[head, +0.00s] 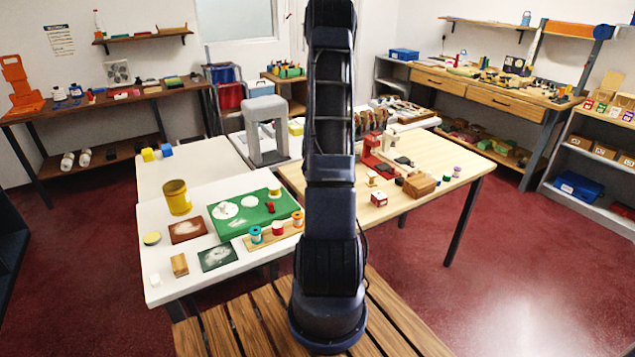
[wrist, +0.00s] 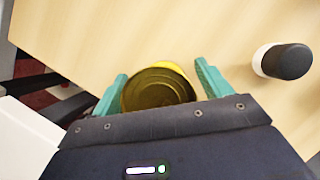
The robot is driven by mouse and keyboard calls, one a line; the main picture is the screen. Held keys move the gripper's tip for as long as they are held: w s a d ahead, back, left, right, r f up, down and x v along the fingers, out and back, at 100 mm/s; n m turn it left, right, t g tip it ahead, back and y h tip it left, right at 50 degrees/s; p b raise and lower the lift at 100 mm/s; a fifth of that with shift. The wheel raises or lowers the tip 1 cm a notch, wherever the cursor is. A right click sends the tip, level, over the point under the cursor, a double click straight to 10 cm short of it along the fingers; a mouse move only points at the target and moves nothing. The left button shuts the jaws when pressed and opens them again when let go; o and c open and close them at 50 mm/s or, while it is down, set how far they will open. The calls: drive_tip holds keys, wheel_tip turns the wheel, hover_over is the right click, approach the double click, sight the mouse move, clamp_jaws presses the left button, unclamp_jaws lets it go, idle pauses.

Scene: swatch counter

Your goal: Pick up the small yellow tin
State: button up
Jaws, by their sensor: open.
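The small yellow tin (wrist: 158,92) shows in the wrist view, with a yellow rim and a dark gold ringed round face. It is over the pale wood tabletop, between the two teal fingers of my gripper (wrist: 162,73). The fingers are apart, one on each side of the tin. A gap shows at the right finger; I cannot tell whether the left one touches. The lower part of the tin is hidden by my gripper body. In the head view my arm hides the gripper and I cannot make out this tin.
A black-and-white round object (wrist: 284,61) stands right of the fingers. In the head view a larger yellow tin (head: 177,198) stands on the white table (head: 225,270), with a green mat (head: 237,222) beside it. A red-and-cream device (head: 378,150) stands on the wood table (head: 450,158).

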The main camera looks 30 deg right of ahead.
drive_tip(key=c, duration=1.2)
drive_tip(key=shift+c, duration=0.2)
drive_tip(key=shift+r, duration=0.15)
